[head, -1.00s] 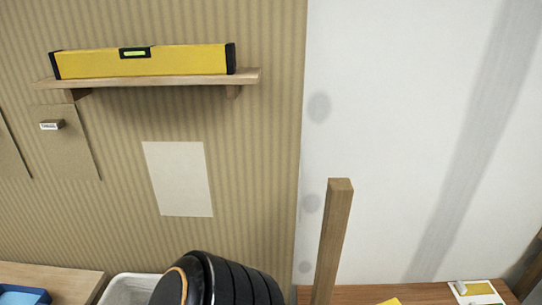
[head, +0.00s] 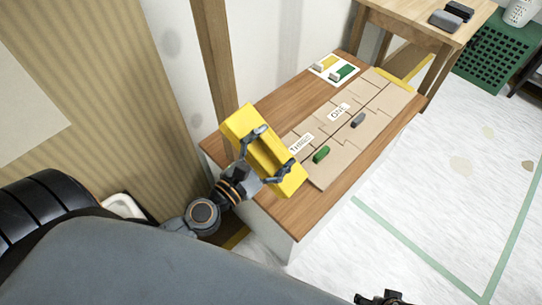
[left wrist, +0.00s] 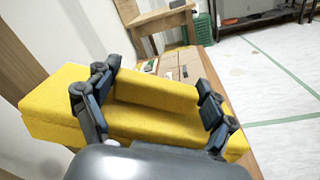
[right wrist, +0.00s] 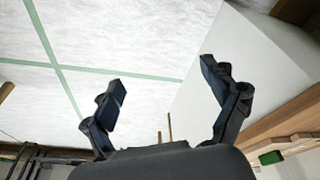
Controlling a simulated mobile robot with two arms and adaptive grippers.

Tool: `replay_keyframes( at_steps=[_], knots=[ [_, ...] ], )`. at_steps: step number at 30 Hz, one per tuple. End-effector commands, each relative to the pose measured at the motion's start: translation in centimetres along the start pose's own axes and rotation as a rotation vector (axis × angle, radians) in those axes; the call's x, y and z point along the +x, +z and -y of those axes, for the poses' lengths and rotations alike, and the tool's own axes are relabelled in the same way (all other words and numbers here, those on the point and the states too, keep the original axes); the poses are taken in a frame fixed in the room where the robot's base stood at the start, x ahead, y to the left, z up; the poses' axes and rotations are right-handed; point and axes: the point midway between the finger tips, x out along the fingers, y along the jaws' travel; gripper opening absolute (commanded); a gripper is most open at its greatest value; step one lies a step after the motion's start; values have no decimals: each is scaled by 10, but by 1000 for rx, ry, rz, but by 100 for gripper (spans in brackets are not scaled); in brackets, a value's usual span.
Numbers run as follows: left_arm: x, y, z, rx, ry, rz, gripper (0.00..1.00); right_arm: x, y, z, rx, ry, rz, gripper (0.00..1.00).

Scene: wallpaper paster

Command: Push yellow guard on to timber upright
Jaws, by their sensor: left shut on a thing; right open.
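The yellow guard (head: 240,122) is a long foam-like block with a channel along it. My left gripper (head: 272,154) is shut on it and holds it tilted above the near left part of the wooden bench. It also fills much of the left wrist view (left wrist: 160,122), between my left fingers (left wrist: 158,80). The timber upright (head: 216,65) stands behind the bench's left end, by the wall. The guard is just to the right of its lower part in the head view; the exact gap is unclear. My right gripper (right wrist: 163,92) is open and empty; only part shows in the head view (head: 383,298).
The bench (head: 300,220) carries cardboard pieces with labels, a green block (head: 321,154), a grey block (head: 358,120) and a white card (head: 334,69). A wooden table (head: 425,35) and a green crate (head: 495,55) stand behind. The floor at right is clear.

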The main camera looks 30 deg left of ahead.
Motion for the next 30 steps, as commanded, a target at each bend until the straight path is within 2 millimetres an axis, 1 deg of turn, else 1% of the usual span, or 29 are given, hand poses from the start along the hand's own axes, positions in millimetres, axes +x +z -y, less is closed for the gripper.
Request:
replay_keyframes(
  at_steps=[1,9,13,15,16,18,23,26,30],
  knots=[
    [2,-8,4,30,-8,4,52,-7,-4,-1,1,1,-9,86],
    [11,-32,11,173,-36,25,52,-46,-16,-3,5,5,-32,86],
    [15,-47,14,266,-48,39,52,-59,-18,-3,6,7,-41,86],
    [19,-59,15,355,-56,50,52,-60,-16,-3,6,7,-42,86],
    [20,-63,16,401,-59,56,52,-55,-15,-3,6,7,-40,86],
    [21,-65,15,470,-60,63,52,-42,-13,-3,6,6,-31,86],
    [22,-67,14,560,-58,70,52,-12,-7,-1,4,4,-20,86],
    [22,-68,14,606,-58,72,52,9,-1,0,2,2,-11,86],
    [22,-68,14,671,-55,74,52,42,10,1,0,0,4,86]
  ],
)
